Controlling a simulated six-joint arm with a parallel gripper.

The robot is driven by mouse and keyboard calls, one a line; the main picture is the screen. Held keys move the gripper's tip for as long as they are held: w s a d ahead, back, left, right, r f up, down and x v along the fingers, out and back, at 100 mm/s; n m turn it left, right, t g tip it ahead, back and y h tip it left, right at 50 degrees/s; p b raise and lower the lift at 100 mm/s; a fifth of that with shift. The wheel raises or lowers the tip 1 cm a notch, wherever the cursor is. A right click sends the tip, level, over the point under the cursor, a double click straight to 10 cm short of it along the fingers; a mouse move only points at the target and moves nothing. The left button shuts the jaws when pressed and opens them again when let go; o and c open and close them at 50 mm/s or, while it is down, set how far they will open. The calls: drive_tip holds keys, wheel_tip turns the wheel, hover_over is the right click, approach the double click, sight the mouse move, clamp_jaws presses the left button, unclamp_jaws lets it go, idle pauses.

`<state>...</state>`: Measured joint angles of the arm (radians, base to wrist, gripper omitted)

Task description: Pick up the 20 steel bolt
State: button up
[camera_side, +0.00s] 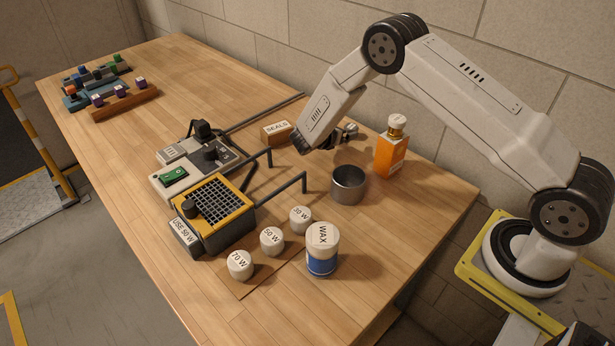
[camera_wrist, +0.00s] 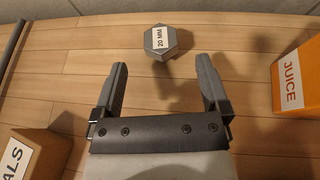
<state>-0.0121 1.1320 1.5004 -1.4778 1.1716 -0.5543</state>
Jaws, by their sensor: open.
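The steel bolt (camera_wrist: 160,40) stands on the wooden table in the wrist view, a grey hexagonal head with a white label reading 20 MM. In the side view a grey metal piece (camera_side: 351,129) shows just right of my gripper, partly hidden by it, and looks like the same bolt. My gripper (camera_wrist: 165,75) is open and empty, its two dark fingers apart. The bolt lies beyond the fingertips and roughly centred between them, not touching either. In the side view my gripper (camera_side: 325,143) hangs low over the back of the table, its fingers hard to make out.
An orange juice bottle (camera_side: 391,153) stands right of the bolt, and a SEALS box (camera_side: 277,132) left of my gripper. A metal cup (camera_side: 348,184) stands in front. Hooked rods (camera_side: 285,190), a yellow grille box (camera_side: 213,208) and a WAX jar (camera_side: 322,252) stand nearer the camera.

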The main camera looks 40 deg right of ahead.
sight(349, 128)
drive_tip(key=shift+x, duration=3.2)
drive_tip(key=shift+s, duration=0.1)
clamp_jaws()
